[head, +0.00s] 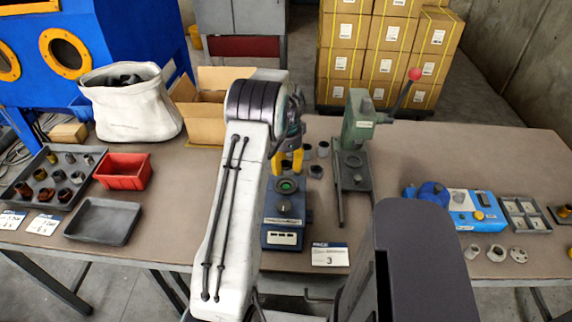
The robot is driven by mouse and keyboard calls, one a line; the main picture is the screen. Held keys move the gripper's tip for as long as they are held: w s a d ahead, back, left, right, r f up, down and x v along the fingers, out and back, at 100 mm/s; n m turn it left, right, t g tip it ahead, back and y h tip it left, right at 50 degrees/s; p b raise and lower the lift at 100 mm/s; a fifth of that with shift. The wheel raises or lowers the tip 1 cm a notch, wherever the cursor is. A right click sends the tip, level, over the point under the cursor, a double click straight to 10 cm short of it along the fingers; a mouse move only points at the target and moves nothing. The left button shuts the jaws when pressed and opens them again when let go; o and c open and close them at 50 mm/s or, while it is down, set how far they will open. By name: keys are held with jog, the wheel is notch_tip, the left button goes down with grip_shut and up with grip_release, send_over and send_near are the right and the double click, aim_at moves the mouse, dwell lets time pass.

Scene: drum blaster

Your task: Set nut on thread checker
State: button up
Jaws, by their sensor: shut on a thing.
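My gripper (288,163), with yellow fingers, shows just past my arm's right edge. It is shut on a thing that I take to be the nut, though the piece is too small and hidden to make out. Below the fingers and toward me stands a blue bench device (284,225), probably the thread checker. It has a dark round top with a green centre (287,186) and a white panel on its front. The fingers appear above and behind this round top, apart from it.
A green press (357,135) with a red-knobbed lever stands close on the right. Small dark cylinders (316,171) stand between. A parts tray (50,180), a red bin (123,170) and an empty grey tray (103,221) are left. A blue instrument (462,206) is right.

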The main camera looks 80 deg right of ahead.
aim_at(286, 186)
jog(key=shift+f+b, duration=1.9)
jog(key=shift+f, duration=0.95)
jog(key=shift+f+b, duration=0.5)
jog(key=shift+f, duration=0.15)
jog(key=o, duration=0.9)
jog(key=shift+c, duration=0.2)
jog(key=shift+r, duration=0.15)
notch_tip(286, 186, up, 11)
jog(key=p, duration=0.7)
jog(key=shift+p, duration=0.4)
